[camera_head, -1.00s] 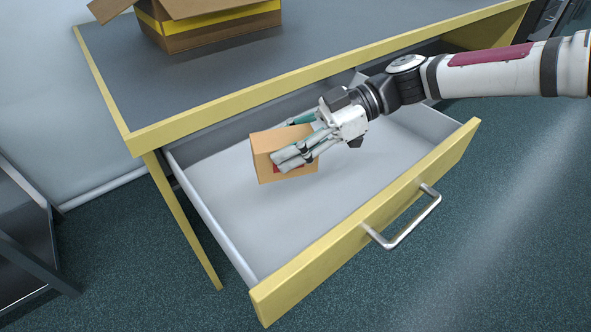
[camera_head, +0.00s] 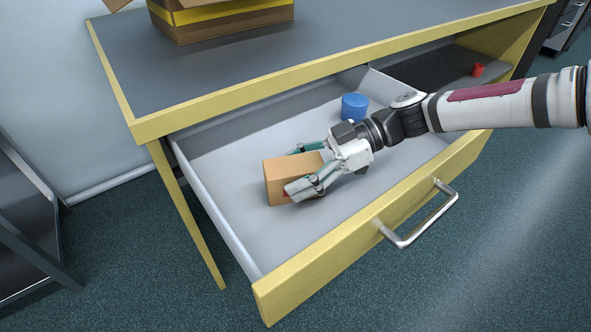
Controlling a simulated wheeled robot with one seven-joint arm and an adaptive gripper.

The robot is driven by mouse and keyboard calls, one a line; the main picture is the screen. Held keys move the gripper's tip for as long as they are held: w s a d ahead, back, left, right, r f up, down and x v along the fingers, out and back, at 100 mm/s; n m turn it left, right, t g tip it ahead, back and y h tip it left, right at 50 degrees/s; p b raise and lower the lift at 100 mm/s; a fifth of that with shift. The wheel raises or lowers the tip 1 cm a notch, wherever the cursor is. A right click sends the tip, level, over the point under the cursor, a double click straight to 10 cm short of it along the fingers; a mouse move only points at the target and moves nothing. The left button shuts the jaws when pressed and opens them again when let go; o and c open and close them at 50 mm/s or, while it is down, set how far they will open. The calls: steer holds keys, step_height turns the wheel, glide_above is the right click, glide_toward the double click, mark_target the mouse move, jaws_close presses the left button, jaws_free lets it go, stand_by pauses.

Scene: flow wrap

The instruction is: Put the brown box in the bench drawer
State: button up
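The brown box (camera_head: 279,184), a small cardboard block with a bit of red on its front, is inside the open bench drawer (camera_head: 225,215). It is low, close to the drawer floor; I cannot tell whether it touches it. My gripper (camera_head: 296,170) reaches in from the right, with one finger across the box's front and the other behind its top edge. It appears shut on the box. The fingers hide part of the front face. The drawer is pulled well out, with a yellow front and a metal handle (camera_head: 420,222).
A blue cylinder (camera_head: 354,107) stands in the back of the drawer. A small red object (camera_head: 478,70) sits in the space under the bench at right. A large open carton (camera_head: 225,20) stands on the bench top (camera_head: 290,55). Drawer floor is clear left of and in front of the box.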

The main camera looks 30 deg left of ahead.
steer(key=p+v, duration=0.3)
steer(key=v, duration=0.9)
steer(key=shift+p, duration=0.3)
